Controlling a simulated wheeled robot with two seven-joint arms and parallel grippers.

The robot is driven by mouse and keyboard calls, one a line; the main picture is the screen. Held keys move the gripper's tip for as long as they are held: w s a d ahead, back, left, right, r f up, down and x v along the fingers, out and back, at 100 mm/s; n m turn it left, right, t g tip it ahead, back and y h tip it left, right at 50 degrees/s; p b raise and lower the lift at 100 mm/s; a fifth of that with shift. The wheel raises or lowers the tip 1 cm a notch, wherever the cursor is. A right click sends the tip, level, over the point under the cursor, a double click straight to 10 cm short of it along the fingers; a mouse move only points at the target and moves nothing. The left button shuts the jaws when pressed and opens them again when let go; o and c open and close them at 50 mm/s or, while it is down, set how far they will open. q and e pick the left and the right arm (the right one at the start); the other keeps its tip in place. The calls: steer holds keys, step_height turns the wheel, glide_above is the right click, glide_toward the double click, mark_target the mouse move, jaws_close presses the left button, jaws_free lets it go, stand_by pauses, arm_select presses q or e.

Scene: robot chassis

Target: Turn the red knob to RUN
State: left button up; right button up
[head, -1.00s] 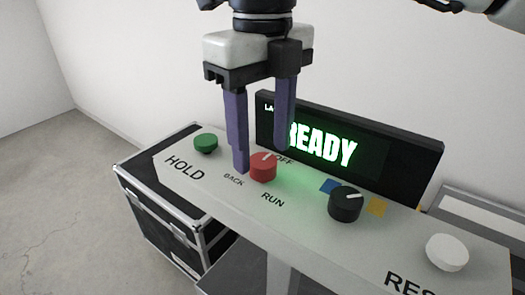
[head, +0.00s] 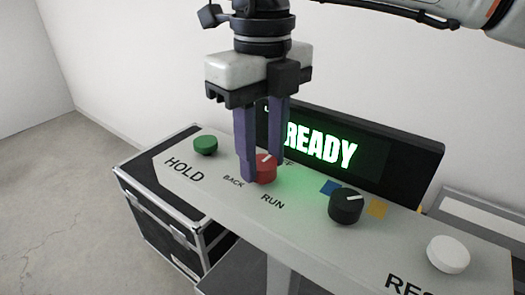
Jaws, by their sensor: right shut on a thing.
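The red knob (head: 265,168) stands on the pale panel (head: 310,232), with its white pointer line toward the OFF label, which is partly hidden by a finger. The BACK label is at its lower left and the RUN label (head: 272,201) is below it. My right gripper (head: 262,172) comes down from above with its two purple fingers on either side of the red knob, shut on it. My left gripper is not in view.
A green button (head: 206,145) by HOLD is left of the red knob. A black knob (head: 345,205) and a white button (head: 448,254) are to the right. A black display (head: 405,165) reading READY stands behind. A black case (head: 165,225) is at lower left.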

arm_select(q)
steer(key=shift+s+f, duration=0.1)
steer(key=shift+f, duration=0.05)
arm_select(e)
steer(key=shift+m, duration=0.8)
steer(key=m+b, duration=0.1)
steer(key=m, duration=0.3)
steer(key=shift+b, duration=0.35)
steer(key=m+b, duration=0.1)
steer(key=m, duration=0.3)
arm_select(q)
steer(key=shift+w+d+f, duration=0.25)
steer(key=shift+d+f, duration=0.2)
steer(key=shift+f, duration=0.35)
arm_select(e)
steer(key=shift+m, duration=1)
arm_select(q)
steer(key=shift+b, duration=0.3)
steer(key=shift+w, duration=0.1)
arm_select(e)
steer(key=o, duration=1)
steer(key=shift+o, duration=0.2)
